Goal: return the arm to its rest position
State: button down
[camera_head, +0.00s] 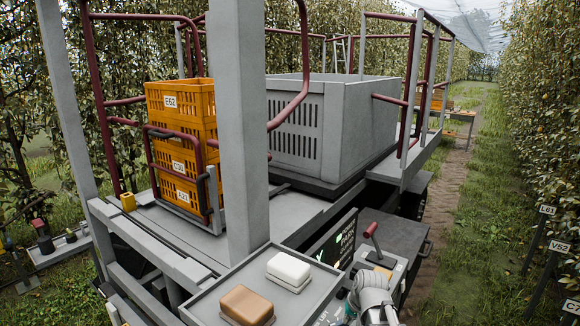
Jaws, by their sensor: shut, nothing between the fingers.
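Part of my own arm, a pale grey rounded link, shows at the bottom edge right of centre in the head view. It is in front of a control box (396,268) with a red-handled lever (370,231), and hides part of it. I cannot tell whether the arm touches the box. My gripper and its fingers do not show in this view.
A grey tray (222,291) holds a brown block (247,304) and a white block (289,270). Stacked orange crates (181,132), a large grey bin (345,130) and dark red rails stand on the platform. A grey post (239,130) rises in front. Grass lies right.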

jog(key=s, duration=0.2)
jog(key=s+n+g+h, duration=0.1)
jog(key=s, duration=0.2)
jog(key=s+f+g+h, duration=0.1)
jog(key=s, duration=0.1)
jog(key=shift+s, duration=0.35)
jog(key=shift+s+f+b, duration=0.1)
jog(key=shift+f+b, duration=0.35)
jog(key=shift+b, duration=0.05)
jog(key=shift+s+f+g+b, duration=0.3)
jog(key=shift+f+b, duration=0.45)
jog(key=s+f+b, duration=0.1)
jog(key=f+b, duration=0.1)
jog(key=shift+s+f+b, duration=0.35)
jog(key=shift+s, duration=0.05)
